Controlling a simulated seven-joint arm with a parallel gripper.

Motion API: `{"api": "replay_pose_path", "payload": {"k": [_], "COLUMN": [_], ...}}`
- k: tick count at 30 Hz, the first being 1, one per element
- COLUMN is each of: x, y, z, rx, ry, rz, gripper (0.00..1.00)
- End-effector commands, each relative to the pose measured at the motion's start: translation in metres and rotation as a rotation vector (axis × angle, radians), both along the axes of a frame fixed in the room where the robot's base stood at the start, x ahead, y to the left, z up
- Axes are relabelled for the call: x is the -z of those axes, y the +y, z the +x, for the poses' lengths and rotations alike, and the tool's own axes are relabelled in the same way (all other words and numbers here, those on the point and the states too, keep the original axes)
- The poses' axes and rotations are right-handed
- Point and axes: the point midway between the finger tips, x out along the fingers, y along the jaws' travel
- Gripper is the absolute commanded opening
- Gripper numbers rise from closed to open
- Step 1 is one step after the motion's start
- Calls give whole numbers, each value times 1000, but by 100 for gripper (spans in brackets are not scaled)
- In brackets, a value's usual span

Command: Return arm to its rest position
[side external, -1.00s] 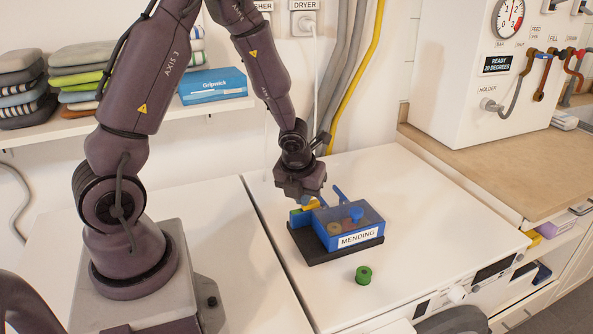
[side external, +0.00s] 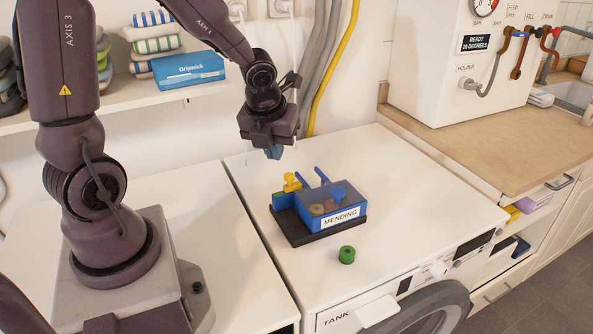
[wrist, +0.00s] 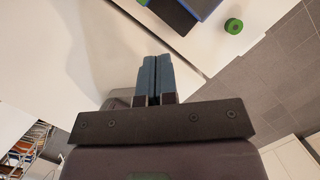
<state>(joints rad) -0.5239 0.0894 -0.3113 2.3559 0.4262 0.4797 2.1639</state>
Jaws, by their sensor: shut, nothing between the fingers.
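My gripper (side external: 274,153) is up in the air behind and above the mending box in the side external view, apart from it. Its blue fingers are shut together and empty, as the wrist view (wrist: 155,78) also shows. The blue mending box (side external: 341,224) with a clear lid sits on a dark base (side external: 290,230) on the white machine top. Spools show inside it. A yellow piece (side external: 292,182) stands at its back left.
A green spool (side external: 347,255) stands alone in front of the box. The white machine top (side external: 400,200) is clear to the right. A shelf (side external: 120,92) with folded cloths and a blue Gripwick box (side external: 188,70) is behind my arm. Hoses (side external: 334,50) run up the wall.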

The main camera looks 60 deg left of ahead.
Motion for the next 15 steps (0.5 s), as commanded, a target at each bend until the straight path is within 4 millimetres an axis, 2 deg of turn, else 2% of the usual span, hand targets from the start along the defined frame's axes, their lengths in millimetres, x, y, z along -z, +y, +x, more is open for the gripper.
{"api": "replay_pose_path", "payload": {"k": [4,7,11,15], "x": [2,0,-14,-38], "y": [-1,0,-4,-15], "z": [-8,-19,-33,-47], "rx": [-270,-586,-1007,-1440], "ry": [-19,-44,-123,-236], "rz": [-59,-112,-173,-257], "gripper": [0,0,0,0]}}
